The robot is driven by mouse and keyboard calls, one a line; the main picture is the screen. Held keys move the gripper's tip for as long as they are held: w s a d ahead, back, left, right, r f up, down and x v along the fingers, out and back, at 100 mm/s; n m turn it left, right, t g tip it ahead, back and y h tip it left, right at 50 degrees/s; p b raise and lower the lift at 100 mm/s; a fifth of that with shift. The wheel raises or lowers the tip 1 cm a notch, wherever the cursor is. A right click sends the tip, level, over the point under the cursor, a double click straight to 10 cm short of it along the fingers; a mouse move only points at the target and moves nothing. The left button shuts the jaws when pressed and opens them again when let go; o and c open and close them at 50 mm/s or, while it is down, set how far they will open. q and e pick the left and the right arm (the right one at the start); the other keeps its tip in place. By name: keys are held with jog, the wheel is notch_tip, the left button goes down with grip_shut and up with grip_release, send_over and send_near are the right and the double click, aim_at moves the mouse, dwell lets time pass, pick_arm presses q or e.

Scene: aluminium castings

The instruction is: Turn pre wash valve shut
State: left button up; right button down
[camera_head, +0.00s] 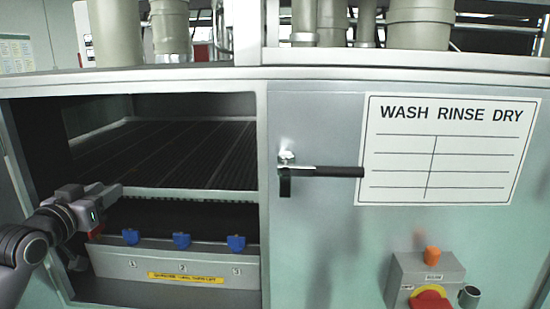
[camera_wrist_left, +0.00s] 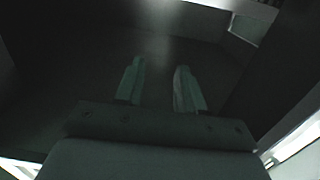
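My left gripper (camera_head: 112,192) is at the left of the open machine bay, above and left of a grey valve box. In the left wrist view its two fingers (camera_wrist_left: 160,70) stand apart with nothing between them. The box (camera_head: 120,266) carries three blue handles: a left one (camera_head: 131,237), a middle one (camera_head: 182,241) and a right one (camera_head: 236,243). A red part (camera_head: 97,231) shows at the box's left end, partly behind my gripper. I cannot read which handle is the pre wash valve. My right gripper is not in view.
A slatted conveyor (camera_head: 190,150) lies inside the bay above the box. A closed door panel with a black lever (camera_head: 325,171) and a wash-rinse-dry sign (camera_head: 450,150) stands to the right. A control box with a red knob (camera_head: 430,298) is at lower right.

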pick_arm(q)
jog(key=s+d+f+g, duration=0.1)
jog(key=s+d+f, duration=0.25)
jog(key=f, duration=0.55)
jog(key=s+d+f+g, duration=0.2)
jog(key=s+f, duration=0.2)
jog(key=f, duration=0.4)
jog(key=s+d+f+g, duration=0.1)
jog(key=s+d+f, duration=0.15)
jog(key=f, duration=0.65)
jog(key=s+d+f+g, duration=0.1)
jog(key=s+d+f, duration=0.2)
jog(key=s+f, duration=0.3)
jog(key=s+d+f+m+g, duration=0.1)
jog(key=s+d+f, duration=0.2)
jog(key=s+f, duration=0.4)
jog(key=s, duration=0.8)
jog(key=shift+d+f+g+h, duration=0.25)
jog(key=shift+f+g+h, duration=0.05)
jog(key=shift+g, duration=0.1)
